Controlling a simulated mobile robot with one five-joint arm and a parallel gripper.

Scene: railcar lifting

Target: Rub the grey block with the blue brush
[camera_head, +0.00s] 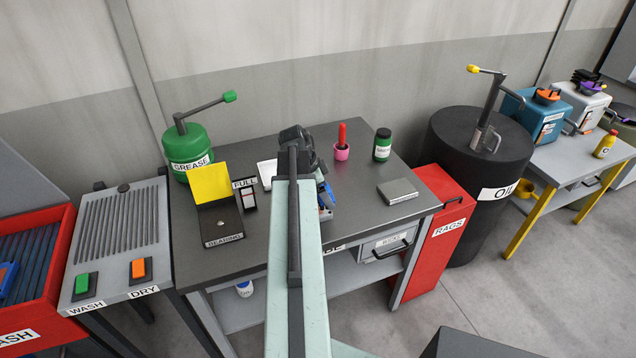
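A flat grey block (397,191) lies on the right part of the dark workbench, near its front edge. A blue item (327,190), possibly the blue brush, shows just right of my arm; the arm covers much of it, so I cannot tell whether it is held or lies on the bench. My arm reaches forward over the bench middle, and the dark joint at its far end shows. My gripper's fingers are hidden behind the arm. Another blue object (8,279), perhaps a handle, sits in the red wash bin at far left.
A green grease can (188,150) stands behind. A red rags bin (440,240) and black oil drum (480,160) stand right.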

